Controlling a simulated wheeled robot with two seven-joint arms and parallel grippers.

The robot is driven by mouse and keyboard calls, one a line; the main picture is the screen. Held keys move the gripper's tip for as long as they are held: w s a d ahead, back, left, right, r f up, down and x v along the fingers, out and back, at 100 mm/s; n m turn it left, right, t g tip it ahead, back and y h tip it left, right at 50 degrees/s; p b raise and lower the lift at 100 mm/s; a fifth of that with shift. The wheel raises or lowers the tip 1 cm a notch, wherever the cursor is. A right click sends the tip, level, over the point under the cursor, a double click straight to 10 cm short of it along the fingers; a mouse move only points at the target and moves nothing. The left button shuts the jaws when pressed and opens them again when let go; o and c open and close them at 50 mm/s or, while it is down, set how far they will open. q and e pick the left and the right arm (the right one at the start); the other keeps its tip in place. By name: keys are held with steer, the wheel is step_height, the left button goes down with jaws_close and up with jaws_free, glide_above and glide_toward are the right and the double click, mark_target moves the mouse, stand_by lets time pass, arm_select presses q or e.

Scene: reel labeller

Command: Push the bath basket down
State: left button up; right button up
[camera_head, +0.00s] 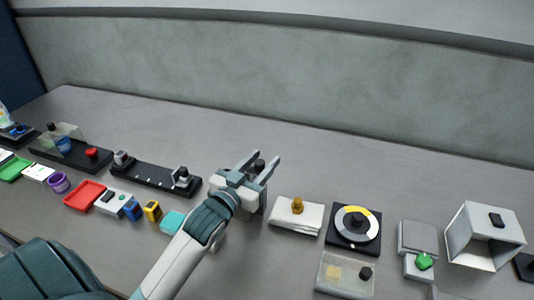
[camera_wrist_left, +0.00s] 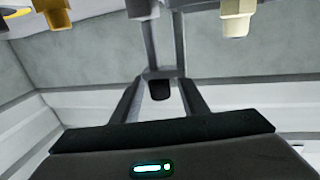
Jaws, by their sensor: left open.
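My left gripper (camera_head: 265,157) is open, its two fingers spread and pointing away toward the back wall. A black knob (camera_head: 259,165) shows between the fingers. In the left wrist view, the open fingers (camera_wrist_left: 158,92) stand on either side of a dark handle (camera_wrist_left: 159,90) at the end of a grey post (camera_wrist_left: 163,40). Contact cannot be told. The bath basket cannot be clearly made out; whatever carries the knob is largely hidden by my gripper. My right gripper is not in view.
A black rail unit (camera_head: 150,177) stands left of my gripper. A white block with a brass knob (camera_head: 297,206) and a dial (camera_head: 355,224) stand to its right. A white open box (camera_head: 484,236) is farther right. The grey table behind is clear up to the wall.

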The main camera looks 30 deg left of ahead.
arm_select(q)
steer(key=shift+w, duration=1.35)
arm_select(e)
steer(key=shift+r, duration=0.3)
